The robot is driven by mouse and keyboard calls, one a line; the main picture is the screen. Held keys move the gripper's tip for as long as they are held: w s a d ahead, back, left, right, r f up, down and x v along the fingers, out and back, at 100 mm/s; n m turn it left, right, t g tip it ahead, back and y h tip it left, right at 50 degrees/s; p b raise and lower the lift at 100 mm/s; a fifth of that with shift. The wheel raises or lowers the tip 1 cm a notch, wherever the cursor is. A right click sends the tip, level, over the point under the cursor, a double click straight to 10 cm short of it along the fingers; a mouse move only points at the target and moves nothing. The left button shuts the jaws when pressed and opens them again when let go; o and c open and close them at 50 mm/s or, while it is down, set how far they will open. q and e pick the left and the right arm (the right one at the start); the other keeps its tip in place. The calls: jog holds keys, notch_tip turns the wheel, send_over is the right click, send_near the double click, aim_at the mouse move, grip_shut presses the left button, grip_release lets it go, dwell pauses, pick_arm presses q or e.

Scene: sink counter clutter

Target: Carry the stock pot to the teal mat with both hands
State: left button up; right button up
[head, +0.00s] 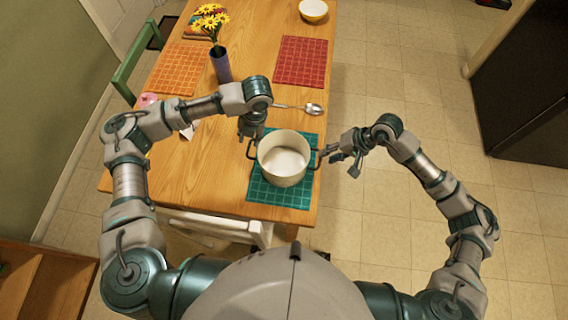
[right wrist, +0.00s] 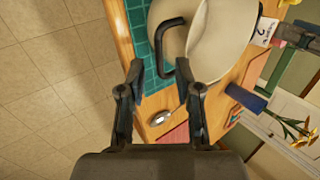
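The cream stock pot (head: 284,160) stands upright over the teal mat (head: 262,191) and appears to rest on it. It has a dark handle on each side. My left gripper (head: 251,130) is just above and behind the left handle; its finger gap is too small to judge. My right gripper (head: 345,160) is to the right of the pot, by the right handle. In the right wrist view my right gripper (right wrist: 161,78) has its fingers spread apart. The dark handle (right wrist: 168,45) of the pot (right wrist: 222,42) reaches toward the gap between its fingertips, not clamped.
A spoon (head: 312,108) lies behind the pot. A white chair (head: 215,226) stands at the near edge of the wooden table (head: 205,165).

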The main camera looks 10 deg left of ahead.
jog(key=v, duration=0.7)
dwell(0.3)
